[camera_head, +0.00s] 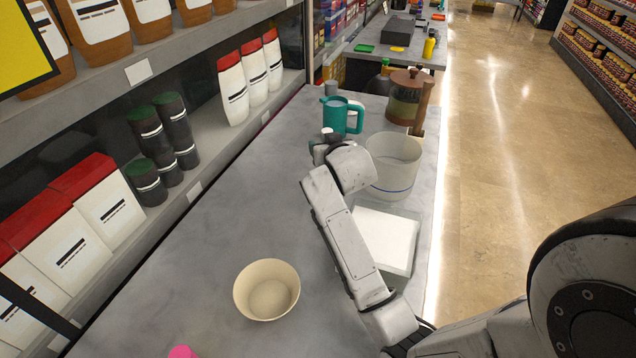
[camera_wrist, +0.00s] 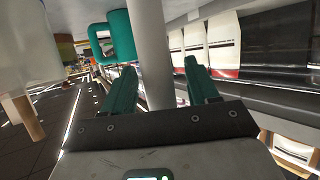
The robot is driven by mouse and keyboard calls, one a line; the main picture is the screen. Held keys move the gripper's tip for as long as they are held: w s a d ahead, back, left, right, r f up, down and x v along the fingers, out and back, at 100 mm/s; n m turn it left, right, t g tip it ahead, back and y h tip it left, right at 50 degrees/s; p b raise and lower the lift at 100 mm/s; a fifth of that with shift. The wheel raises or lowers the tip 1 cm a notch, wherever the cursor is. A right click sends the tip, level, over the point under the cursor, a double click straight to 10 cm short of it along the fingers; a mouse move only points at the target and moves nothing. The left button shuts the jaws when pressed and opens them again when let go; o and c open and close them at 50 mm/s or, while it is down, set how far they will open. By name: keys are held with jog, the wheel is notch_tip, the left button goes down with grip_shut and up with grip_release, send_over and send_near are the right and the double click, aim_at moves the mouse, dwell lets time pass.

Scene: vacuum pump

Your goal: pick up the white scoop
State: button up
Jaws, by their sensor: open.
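I cannot make out the white scoop for certain in either view. In the wrist view, which looks upside down, a pale grey-white upright cylinder (camera_wrist: 152,48) shows between and beyond my fingers. It may be a handle, but I cannot tell which thing it belongs to or whether it touches them. My gripper (camera_wrist: 160,80) is open, with a teal finger on each side. In the head view my gripper (camera_head: 322,143) is small and partly hidden by my wrist, just in front of the teal jug (camera_head: 336,117). A white shape (camera_head: 356,114) shows behind the jug's handle.
A clear white bucket (camera_head: 393,165) stands right of my wrist, with a French press (camera_head: 404,98) behind it. A tray with white contents (camera_head: 388,240) lies beside my forearm. A beige bowl (camera_head: 267,290) stands nearer. Shelves with bottles (camera_head: 232,88) line the left; the table's left-middle is clear.

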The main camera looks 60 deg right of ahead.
jog(key=shift+w+d+f, duration=0.2)
jog(key=shift+w+d, duration=0.1)
jog(key=shift+d, duration=0.1)
jog(key=shift+c, duration=0.4)
grip_shut()
